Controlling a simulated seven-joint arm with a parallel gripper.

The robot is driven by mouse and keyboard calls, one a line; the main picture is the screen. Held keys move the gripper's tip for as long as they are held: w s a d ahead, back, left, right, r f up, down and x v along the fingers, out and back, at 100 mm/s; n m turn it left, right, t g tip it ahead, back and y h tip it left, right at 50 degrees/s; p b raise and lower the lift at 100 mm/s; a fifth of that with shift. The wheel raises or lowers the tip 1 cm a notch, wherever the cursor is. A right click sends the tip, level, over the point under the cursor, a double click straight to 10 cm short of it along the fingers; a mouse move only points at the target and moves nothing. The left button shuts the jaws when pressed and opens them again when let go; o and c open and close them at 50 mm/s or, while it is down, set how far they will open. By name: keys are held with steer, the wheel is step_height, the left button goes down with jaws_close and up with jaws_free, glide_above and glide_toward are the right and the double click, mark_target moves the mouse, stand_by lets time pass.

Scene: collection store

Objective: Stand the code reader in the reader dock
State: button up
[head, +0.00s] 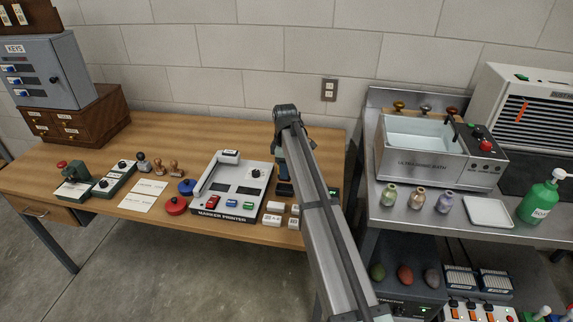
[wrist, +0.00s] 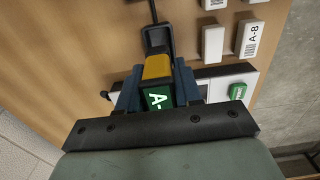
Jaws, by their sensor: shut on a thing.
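My gripper (wrist: 158,74) has its blue fingers closed on both sides of a dark and yellow handheld thing, which I take to be the code reader (wrist: 157,66). Its dark end points up in the wrist view, and a green patch with white "A-" letters shows between the fingers. In the head view my gripper (head: 279,160) is over the right part of the wooden table, largely hidden by my arm. A dark thing (head: 285,188) shows below it; I cannot tell whether it is the reader. I cannot pick out the reader dock with certainty.
In the wrist view a white and black device with a green part (wrist: 237,91) lies beside the fingers, near the table edge. White labelled blocks (wrist: 249,38) are close by. The marker printer (head: 229,187) stands left of my arm. A steel bench (head: 386,214) is at right.

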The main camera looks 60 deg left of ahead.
steer(key=shift+f, duration=2.25)
steer(key=shift+f, duration=0.65)
steer(key=o, duration=0.6)
steer(key=shift+c, duration=0.2)
steer(key=shift+r, duration=0.1)
steer(key=shift+r, duration=5.45)
